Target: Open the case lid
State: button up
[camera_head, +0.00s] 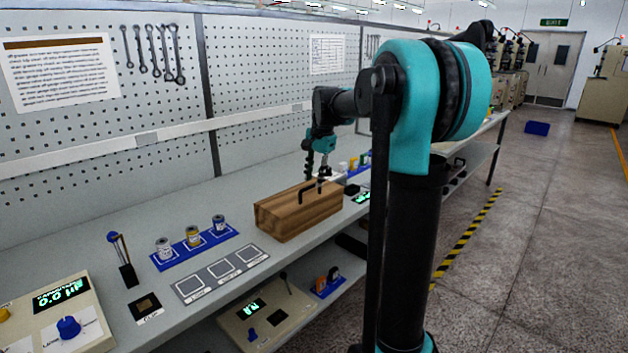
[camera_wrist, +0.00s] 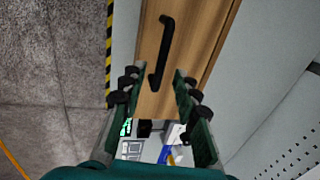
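The wooden case (camera_head: 285,216) stands on the workbench, its lid looking closed. A black bar handle (camera_head: 308,190) is on the case's top. My gripper (camera_head: 318,172) is above the case near the handle, pointing down. In the wrist view, the case (camera_wrist: 206,42) fills the top middle and the handle (camera_wrist: 164,45) runs lengthwise. My gripper (camera_wrist: 158,90) is open there, its two dark fingers apart, with the handle's lower end showing between them. I cannot tell the height gap between fingers and handle.
More small items sit behind my gripper on the right. A pegboard wall (camera_head: 250,70) rises behind the workbench (camera_head: 100,225).

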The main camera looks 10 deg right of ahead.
jog(key=shift+a+f, duration=0.1)
jog(key=shift+f, duration=0.5)
grip_shut()
